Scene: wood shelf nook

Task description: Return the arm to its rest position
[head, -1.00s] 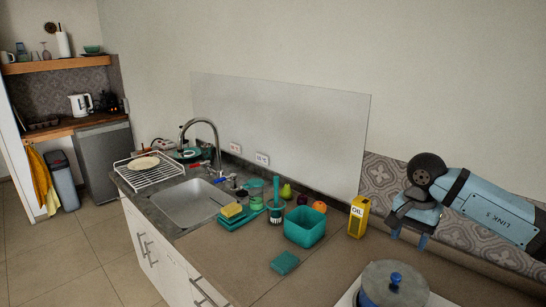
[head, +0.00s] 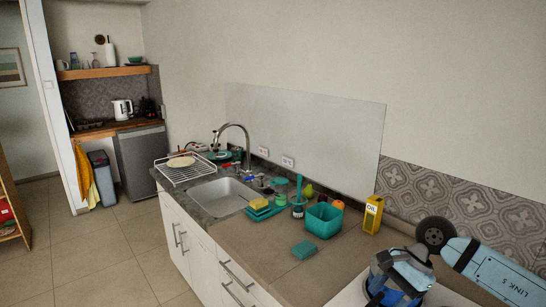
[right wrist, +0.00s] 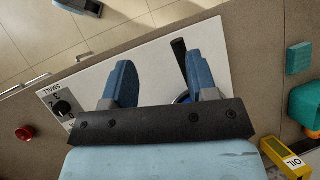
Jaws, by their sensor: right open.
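My right arm comes in from the lower right of the head view. Its gripper (head: 384,288) is low over the hob area at the bottom edge, in front of the yellow oil box. In the right wrist view its two blue fingers (right wrist: 160,72) stand wide apart with nothing between them. The white hob panel (right wrist: 75,82), with a dark knob at one end, lies below the fingers. A black handle and a blue curved edge show by one finger, mostly hidden.
The oil box (head: 373,214), teal bin (head: 323,220) and teal sponge (head: 304,249) stand on the counter (head: 262,251). A sink (head: 222,195) and a dish rack (head: 188,168) lie farther left. A red round object (right wrist: 24,133) shows in the wrist view.

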